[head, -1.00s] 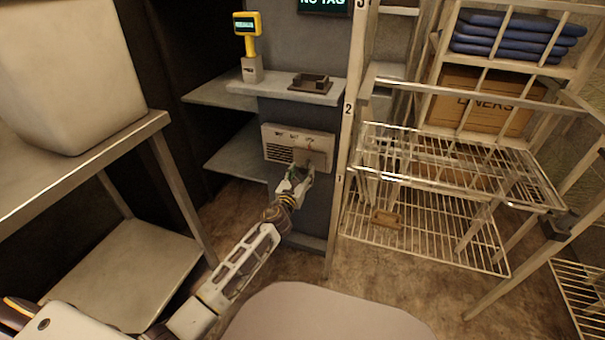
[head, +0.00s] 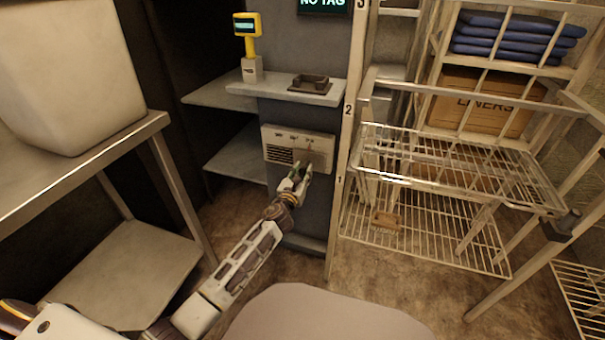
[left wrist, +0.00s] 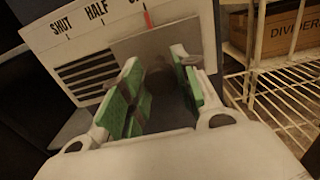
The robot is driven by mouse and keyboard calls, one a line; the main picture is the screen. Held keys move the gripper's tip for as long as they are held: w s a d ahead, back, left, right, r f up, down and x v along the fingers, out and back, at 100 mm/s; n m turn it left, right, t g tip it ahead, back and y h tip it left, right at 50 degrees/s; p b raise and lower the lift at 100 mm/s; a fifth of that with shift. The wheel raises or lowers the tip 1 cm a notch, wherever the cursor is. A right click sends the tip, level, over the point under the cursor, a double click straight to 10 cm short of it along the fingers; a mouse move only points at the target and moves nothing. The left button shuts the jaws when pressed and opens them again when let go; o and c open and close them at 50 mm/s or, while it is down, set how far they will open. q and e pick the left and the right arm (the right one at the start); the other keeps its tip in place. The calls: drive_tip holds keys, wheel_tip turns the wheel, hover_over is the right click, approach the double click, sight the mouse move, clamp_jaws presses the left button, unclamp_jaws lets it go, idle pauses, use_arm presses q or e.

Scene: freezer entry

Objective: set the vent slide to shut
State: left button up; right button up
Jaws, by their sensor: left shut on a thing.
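The white vent panel (head: 283,152) is on the front of the grey counter block. In the left wrist view, its face (left wrist: 90,45) carries the labels SHUT, HALF and a third, partly hidden one starting with O. Dark slots show below SHUT and HALF. The grey slide plate (left wrist: 128,52) is at the right, with a red mark (left wrist: 148,18) above it by the third label. My left gripper (head: 300,177) is at the panel's lower right. Its green-padded fingers (left wrist: 160,88) are shut on the slide's dark knob (left wrist: 160,72), which is largely shadowed. My right gripper is not in view.
A wire-shelf cart (head: 450,185) stands to the right of the white numbered post (head: 345,140). A metal table (head: 150,128) with a big white bin (head: 70,75) is at the left. A small dark tray (head: 310,82) sits on the ledge above the vent.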

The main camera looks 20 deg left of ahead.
use_arm(q)
clamp_jaws()
drive_tip(key=shift+a, duration=0.65)
drive_tip(key=a, duration=1.1)
drive_tip(key=shift+w+p, duration=0.25)
drive_tip(key=shift+p, duration=0.05)
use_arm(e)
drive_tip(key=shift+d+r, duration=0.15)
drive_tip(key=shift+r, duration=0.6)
use_arm(q)
drive_tip(key=shift+a, duration=0.15)
drive_tip(key=o, duration=1)
unclamp_jaws()
drive_tip(key=shift+o, duration=0.4)
